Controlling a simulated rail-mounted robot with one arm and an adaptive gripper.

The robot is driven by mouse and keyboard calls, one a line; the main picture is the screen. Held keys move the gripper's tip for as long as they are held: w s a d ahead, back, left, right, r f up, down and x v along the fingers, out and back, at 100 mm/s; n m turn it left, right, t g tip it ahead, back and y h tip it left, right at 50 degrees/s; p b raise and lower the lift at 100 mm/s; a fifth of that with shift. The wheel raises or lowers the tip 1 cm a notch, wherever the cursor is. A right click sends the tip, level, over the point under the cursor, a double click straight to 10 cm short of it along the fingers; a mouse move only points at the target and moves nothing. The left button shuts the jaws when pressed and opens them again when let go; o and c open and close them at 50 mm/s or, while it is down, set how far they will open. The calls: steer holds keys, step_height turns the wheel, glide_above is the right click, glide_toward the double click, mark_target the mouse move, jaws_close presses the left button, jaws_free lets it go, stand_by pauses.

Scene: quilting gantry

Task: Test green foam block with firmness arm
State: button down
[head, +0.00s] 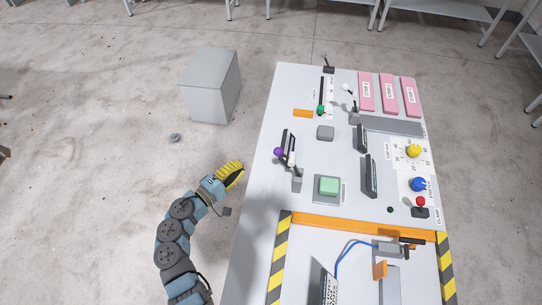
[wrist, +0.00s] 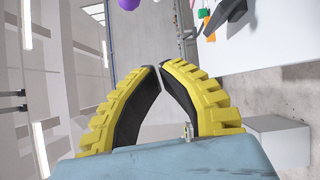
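The knob also shows at the top of the wrist view (wrist: 128,4). My gripper (head: 241,166), with yellow ribbed fingers, is left of the table, below the knob in the picture and apart from it. In the wrist view its fingertips (wrist: 159,67) nearly meet with nothing between them.
A grey box (head: 207,92) stands on the open floor at left.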

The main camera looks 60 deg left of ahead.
steer(key=w+r+t+p, duration=0.1)
steer(key=w+r+p, duration=0.2)
steer(key=w, duration=0.6)
steer(key=shift+w+d+r+m+h, duration=0.2)
steer(key=shift+m+h, duration=0.1)
steer(key=shift+h, duration=0.1)
steer(key=shift+r, duration=0.1)
stand_by(0.5)
